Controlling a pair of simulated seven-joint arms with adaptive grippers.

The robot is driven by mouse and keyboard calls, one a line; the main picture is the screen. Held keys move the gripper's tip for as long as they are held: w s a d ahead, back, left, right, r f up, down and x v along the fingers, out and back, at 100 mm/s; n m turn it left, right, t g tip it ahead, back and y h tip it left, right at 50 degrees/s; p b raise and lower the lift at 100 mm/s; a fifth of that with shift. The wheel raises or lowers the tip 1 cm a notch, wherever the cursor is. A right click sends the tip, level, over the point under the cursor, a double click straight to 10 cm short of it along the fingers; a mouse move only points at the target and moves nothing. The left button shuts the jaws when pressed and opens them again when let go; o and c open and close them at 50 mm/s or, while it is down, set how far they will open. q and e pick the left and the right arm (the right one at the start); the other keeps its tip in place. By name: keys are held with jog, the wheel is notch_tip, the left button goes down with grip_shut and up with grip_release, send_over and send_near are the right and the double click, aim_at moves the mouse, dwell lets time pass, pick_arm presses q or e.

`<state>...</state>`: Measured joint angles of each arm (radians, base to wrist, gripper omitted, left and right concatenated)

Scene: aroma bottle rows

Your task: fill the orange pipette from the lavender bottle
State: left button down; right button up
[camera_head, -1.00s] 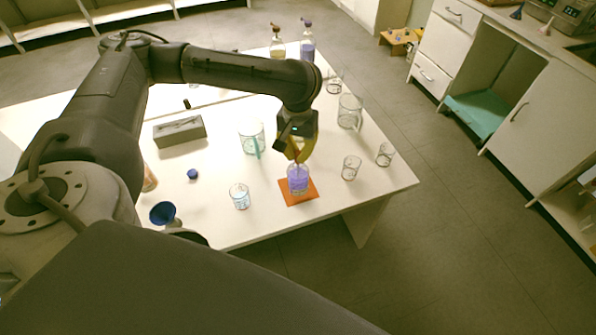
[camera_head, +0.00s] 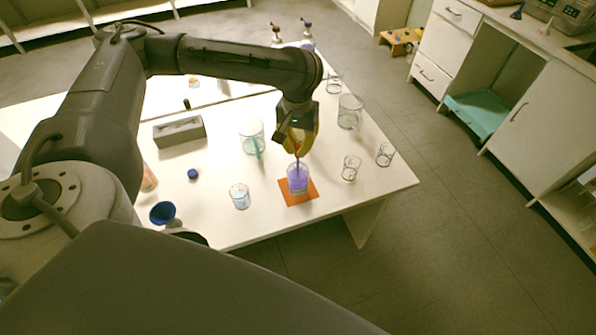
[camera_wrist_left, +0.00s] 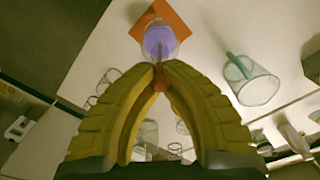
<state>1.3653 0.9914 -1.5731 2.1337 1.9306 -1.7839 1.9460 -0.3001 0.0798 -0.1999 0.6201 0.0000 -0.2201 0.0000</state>
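A clear vessel with violet liquid (camera_head: 298,184) stands upright on an orange mat (camera_head: 284,197) near the table's front edge; I take it as the lavender bottle. It also shows in the left wrist view (camera_wrist_left: 158,42). My left gripper (camera_head: 299,154), with yellow fingers, is above this vessel and points down. Its fingertips (camera_wrist_left: 160,66) are closed on the thin orange pipette (camera_wrist_left: 160,80), mostly hidden between the fingers. In the head view the pipette's lower part (camera_head: 297,160) points into or just above the vessel's mouth; I cannot tell which. My right gripper is not in view.
A beaker with a green stick (camera_head: 251,137) and a small glass with bluish liquid (camera_head: 240,197) stand to the left. Empty glasses (camera_head: 350,168) and a larger beaker (camera_head: 350,112) stand to the right. A blue funnel (camera_head: 162,212) and grey block (camera_head: 180,132) are further left.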

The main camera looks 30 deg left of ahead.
pick_arm(q)
notch_tip(320, 180, up, 8)
jog(key=shift+r, duration=0.45)
dwell(0.8)
